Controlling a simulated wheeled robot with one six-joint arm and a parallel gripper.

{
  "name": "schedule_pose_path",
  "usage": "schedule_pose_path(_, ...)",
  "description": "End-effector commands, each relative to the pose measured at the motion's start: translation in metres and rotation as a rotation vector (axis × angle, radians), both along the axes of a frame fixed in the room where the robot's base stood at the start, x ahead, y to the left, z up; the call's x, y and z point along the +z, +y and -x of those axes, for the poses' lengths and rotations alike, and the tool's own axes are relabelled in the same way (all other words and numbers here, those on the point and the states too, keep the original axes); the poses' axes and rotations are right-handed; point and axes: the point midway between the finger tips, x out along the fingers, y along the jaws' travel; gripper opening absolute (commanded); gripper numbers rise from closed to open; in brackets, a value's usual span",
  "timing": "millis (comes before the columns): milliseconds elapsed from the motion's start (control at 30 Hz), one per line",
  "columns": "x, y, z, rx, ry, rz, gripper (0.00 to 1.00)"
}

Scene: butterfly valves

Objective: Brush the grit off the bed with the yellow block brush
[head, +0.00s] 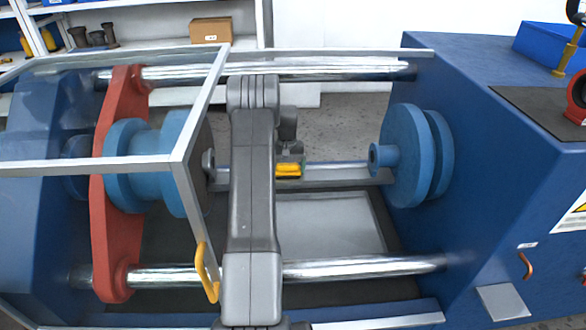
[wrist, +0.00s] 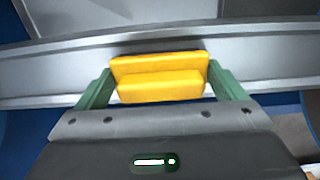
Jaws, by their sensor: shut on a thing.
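The yellow block brush (wrist: 160,83) is held between the two green fingers of my gripper (wrist: 160,72), level and square across them. In the head view the brush (head: 288,170) is small and partly hidden by my gripper (head: 289,155) and arm. It is at the long grey metal bed (head: 345,177) between the chrome bars. In the wrist view the brush lies over the grey bed (wrist: 265,62); I cannot tell whether its underside touches. A faint brownish strip shows along the brush's far edge. I cannot make out separate grit.
A red plate (head: 118,190) and blue flanges stand left, with a blue flanged disc (head: 405,155) right. An open guard frame (head: 187,150) with a yellow handle (head: 205,270) is close left of my arm.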

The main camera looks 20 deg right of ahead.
Motion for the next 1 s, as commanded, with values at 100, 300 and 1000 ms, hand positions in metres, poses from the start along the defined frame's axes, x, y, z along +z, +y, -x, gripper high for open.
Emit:
schedule_pose_path(100,0.000,0.009,-0.002,0.003,0.000,0.000,0.72)
schedule_pose_path(300,0.000,0.023,-0.005,0.002,0.000,0.000,0.72)
schedule_pose_path(1000,0.000,0.065,-0.013,0.001,0.000,0.000,0.72)
